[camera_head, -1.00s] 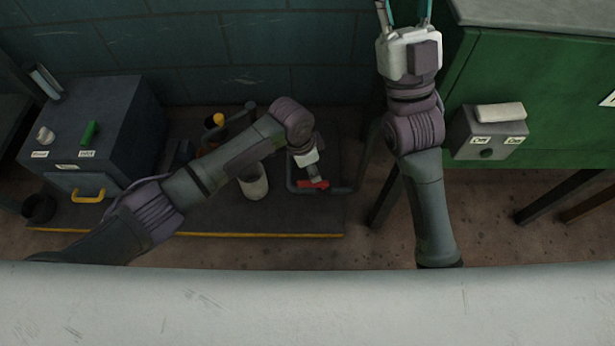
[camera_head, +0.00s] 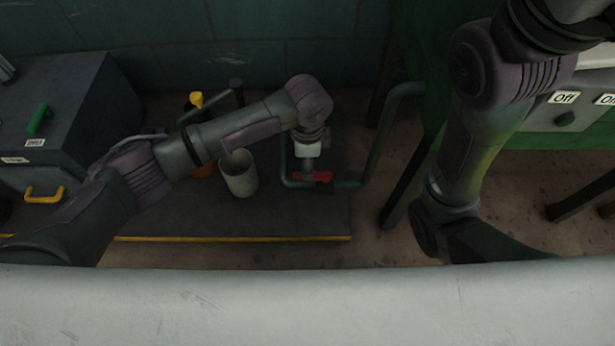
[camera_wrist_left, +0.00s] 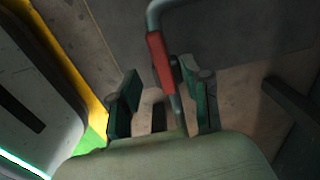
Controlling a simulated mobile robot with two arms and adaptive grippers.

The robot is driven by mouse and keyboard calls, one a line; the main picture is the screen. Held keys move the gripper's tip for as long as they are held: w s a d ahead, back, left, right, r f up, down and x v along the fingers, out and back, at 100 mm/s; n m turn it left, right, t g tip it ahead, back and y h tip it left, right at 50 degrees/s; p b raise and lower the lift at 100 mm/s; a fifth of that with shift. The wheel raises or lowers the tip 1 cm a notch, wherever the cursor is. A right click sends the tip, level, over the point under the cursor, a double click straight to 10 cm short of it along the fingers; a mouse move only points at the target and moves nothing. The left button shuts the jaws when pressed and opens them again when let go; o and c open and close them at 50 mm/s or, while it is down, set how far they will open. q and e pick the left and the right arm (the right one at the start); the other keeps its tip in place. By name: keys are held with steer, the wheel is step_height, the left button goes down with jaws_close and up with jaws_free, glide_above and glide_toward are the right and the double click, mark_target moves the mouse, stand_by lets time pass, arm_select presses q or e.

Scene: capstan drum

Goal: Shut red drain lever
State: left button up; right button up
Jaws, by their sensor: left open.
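The red drain lever (camera_head: 322,176) sits on a grey pipe (camera_head: 345,184) low over the dark platform in the head view. In the left wrist view the red lever (camera_wrist_left: 159,58) lies just beyond the fingertips, roughly in line with the gap between them. My left gripper (camera_wrist_left: 163,103) is open, with one dark green finger on each side of the gap. In the head view the left gripper (camera_head: 312,172) hangs over the lever and hides part of it. I cannot tell whether a finger touches it. My right arm crosses the right side; its gripper is out of frame.
A white bucket (camera_head: 239,174) stands on the platform (camera_head: 200,222) left of the lever. A grey cabinet (camera_head: 88,110) with a yellow handle is at left. A green machine with an Off-labelled switch box (camera_head: 560,122) is at right. Dark legs stand right of the pipe.

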arm_select(q)
step_height(320, 180, down, 5)
steer(key=shift+r+b, duration=0.1)
steer(key=shift+b, duration=1.15)
jaws_close()
